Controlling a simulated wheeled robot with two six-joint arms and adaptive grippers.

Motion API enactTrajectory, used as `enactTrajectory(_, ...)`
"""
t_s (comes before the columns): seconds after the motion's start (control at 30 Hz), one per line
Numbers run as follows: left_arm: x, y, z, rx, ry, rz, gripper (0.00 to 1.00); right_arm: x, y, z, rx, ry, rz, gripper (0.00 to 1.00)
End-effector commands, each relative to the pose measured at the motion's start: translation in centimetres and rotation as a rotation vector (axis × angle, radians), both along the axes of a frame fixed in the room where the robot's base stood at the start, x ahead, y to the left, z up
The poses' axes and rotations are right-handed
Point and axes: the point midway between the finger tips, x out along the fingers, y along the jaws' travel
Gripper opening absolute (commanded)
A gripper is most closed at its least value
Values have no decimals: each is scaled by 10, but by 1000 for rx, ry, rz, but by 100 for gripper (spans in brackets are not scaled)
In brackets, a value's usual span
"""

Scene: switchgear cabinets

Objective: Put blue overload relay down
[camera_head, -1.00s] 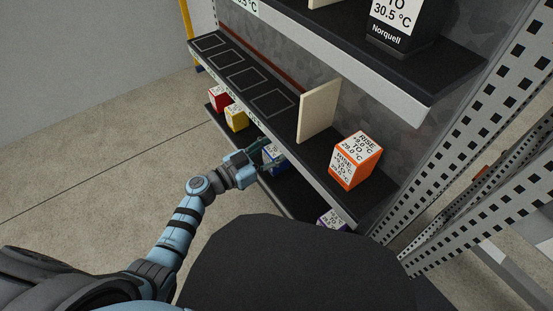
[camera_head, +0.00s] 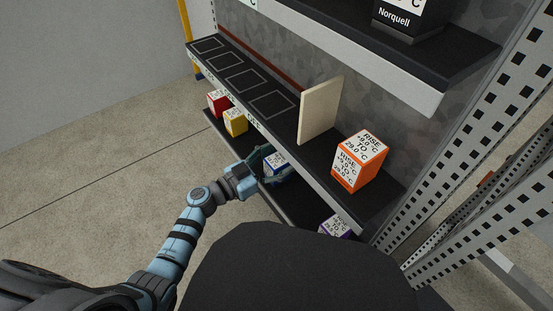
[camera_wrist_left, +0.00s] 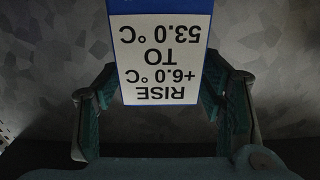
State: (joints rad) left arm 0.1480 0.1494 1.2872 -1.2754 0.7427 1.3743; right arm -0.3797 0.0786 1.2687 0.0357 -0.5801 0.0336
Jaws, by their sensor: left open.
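The blue overload relay (camera_head: 275,163) is a small blue box with a white label, standing on the lower shelf between the yellow box and the purple box. In the left wrist view the relay (camera_wrist_left: 162,58) appears upside down, its label reading RISE +6.0 °C TO 53.0 °C. My left gripper (camera_head: 268,168) is at the relay's front, low at the shelf. In the wrist view its fingers (camera_wrist_left: 162,100) are open, one on each side of the relay. Contact between fingertips and relay cannot be told. My right gripper is not in view.
A red box (camera_head: 218,102) and a yellow box (camera_head: 235,121) stand left on the lower shelf, a purple box (camera_head: 336,226) right. The upper shelf (camera_head: 290,128) overhangs them, with empty outlined slots, a cream divider (camera_head: 321,108) and an orange box (camera_head: 359,160).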

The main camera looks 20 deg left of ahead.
Motion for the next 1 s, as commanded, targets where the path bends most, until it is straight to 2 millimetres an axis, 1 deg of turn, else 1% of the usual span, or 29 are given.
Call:
enactTrajectory(0.13, -1, 1, 4, 1, 1, 0, 63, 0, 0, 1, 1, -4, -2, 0)
enactTrajectory(0.27, -16, 13, 5, 3, 3, 1, 63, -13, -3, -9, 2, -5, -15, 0)
enactTrajectory(0.5, -64, 53, 5, 3, 4, -1, 63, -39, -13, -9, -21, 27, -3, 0)
enactTrajectory(0.63, -84, 69, 4, 2, 2, -1, 63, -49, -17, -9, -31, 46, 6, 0)
enactTrajectory(0.77, -92, 76, 4, 1, -1, -1, 63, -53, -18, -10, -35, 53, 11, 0)
enactTrajectory(1.0, -93, 77, 3, 0, 0, 0, 63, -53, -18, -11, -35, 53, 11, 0)
